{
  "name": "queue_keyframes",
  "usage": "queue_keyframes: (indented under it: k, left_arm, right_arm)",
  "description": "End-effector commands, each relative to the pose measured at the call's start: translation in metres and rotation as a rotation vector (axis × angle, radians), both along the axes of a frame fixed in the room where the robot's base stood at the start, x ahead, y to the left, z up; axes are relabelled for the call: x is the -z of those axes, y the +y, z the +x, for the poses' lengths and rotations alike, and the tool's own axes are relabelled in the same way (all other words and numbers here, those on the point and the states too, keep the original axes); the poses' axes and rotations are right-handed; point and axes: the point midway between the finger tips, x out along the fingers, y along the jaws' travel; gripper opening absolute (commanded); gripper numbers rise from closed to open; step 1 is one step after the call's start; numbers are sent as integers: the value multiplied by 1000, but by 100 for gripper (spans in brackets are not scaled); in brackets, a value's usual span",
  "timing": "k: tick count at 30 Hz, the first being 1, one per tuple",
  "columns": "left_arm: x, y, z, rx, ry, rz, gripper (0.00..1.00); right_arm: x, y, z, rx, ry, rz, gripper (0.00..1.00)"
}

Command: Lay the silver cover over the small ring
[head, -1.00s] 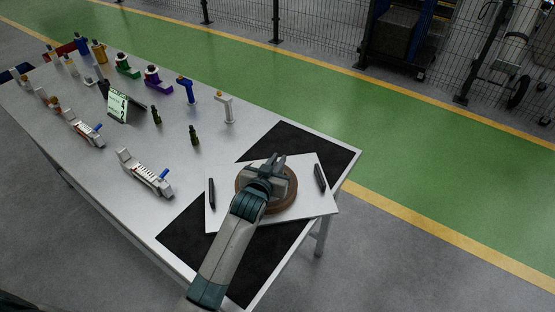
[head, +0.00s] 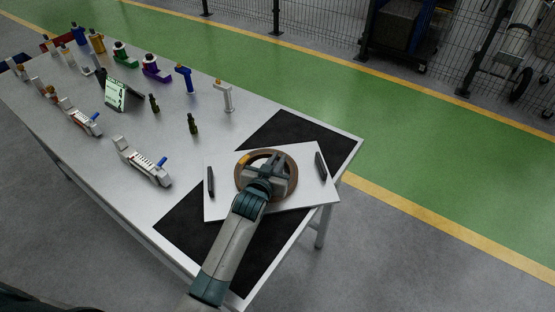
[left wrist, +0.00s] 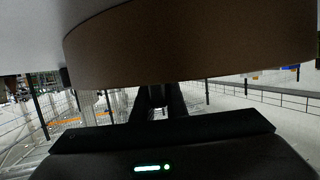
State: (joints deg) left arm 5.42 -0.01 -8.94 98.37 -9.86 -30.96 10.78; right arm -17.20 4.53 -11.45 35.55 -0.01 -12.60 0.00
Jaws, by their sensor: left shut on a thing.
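My left gripper (head: 278,160) is over the pale square tray (head: 222,205) at the table's near right end. It is shut on a brown-rimmed round piece (head: 290,188) with a grey middle. The gripper hides much of that middle. In the left wrist view the piece's brown curved side (left wrist: 180,45) fills the top, close in front of the fingers (left wrist: 160,100). I cannot tell whether it touches the tray. I cannot surely pick out a separate silver cover and small ring; the gripper may hide one. My right gripper is not in view.
The tray has black handles at its left (head: 211,182) and right (head: 320,166) and lies over a black mat (head: 285,136). Several tools and small bottles (head: 192,124) stand along the left of the grey table (head: 200,160). Fencing stands beyond the green floor.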

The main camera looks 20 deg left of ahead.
Motion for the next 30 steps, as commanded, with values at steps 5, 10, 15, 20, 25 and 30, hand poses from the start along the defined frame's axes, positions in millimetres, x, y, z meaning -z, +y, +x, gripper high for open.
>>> queue_keyframes:
  k: [5,10,15,20,25,30]
  left_arm:
    - [10,0,-1,0,11,1,0]
    - [14,0,-2,0,17,2,0]
    - [16,0,-3,0,22,2,0]
    - [17,0,-4,0,23,2,0]
    - [16,-1,-4,1,23,2,0]
    - [16,-1,-5,1,23,1,0]
  right_arm:
    - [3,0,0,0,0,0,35]
    - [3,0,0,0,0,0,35]
    - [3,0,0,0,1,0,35]
    - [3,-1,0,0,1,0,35]
    - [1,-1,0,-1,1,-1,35]
    - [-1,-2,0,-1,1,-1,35]
